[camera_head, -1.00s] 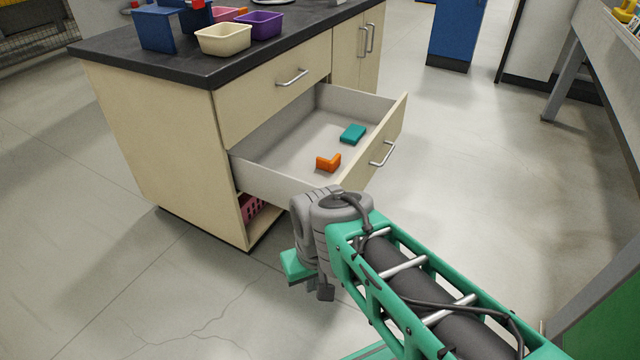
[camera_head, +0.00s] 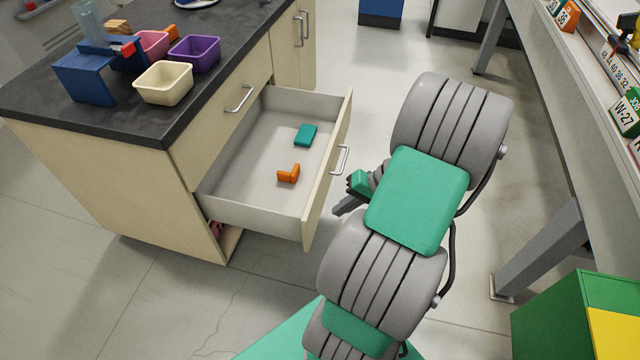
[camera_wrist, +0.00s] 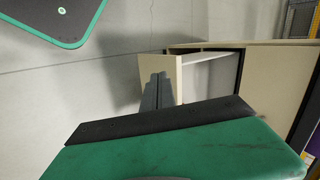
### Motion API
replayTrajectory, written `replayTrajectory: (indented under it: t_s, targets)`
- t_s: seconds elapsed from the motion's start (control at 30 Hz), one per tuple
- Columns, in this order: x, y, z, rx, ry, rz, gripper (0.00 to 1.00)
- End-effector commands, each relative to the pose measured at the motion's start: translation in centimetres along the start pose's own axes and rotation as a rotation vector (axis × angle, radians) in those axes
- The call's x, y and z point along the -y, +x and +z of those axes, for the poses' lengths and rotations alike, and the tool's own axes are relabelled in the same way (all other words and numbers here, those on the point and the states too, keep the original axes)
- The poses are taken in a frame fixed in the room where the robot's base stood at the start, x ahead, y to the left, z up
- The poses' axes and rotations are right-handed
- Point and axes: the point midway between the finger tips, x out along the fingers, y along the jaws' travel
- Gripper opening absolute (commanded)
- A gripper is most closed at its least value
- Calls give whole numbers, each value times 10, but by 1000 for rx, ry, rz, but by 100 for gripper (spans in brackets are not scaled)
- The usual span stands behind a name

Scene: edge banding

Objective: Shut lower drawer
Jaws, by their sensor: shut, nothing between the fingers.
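The lower drawer (camera_head: 274,160) stands pulled out of the cream cabinet in the head view. Its front panel (camera_head: 328,170) carries a silver bar handle (camera_head: 339,160). A teal block (camera_head: 305,135) and an orange L-shaped piece (camera_head: 288,173) lie inside. My gripper (camera_head: 340,208) is shut and empty, just right of the front panel and below the handle, partly hidden by my arm. In the wrist view my gripper's fingers (camera_wrist: 158,90) point at the drawer front (camera_wrist: 160,64), overlapping its edge. I cannot tell whether they touch it.
An upper drawer (camera_head: 225,120) above is shut. The dark countertop (camera_head: 40,95) holds a cream bin (camera_head: 163,83), a purple bin (camera_head: 195,53) and a blue holder (camera_head: 85,78). A workbench leg (camera_head: 540,250) and a green-yellow box (camera_head: 575,315) stand at right.

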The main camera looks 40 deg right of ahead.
Motion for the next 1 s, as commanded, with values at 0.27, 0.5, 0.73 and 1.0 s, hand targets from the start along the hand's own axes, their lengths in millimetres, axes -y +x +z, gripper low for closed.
replayTrajectory:
  t_s: [0.27, 0.5, 0.73, 1.0]
  targets:
    - [-31, -45, -3, -130, 140, -179, 0]
    - [-26, -5, -8, -127, 138, -179, 0]
    - [-18, 45, -15, -126, 137, -176, 0]
    - [11, 72, -23, -129, 137, -174, 0]
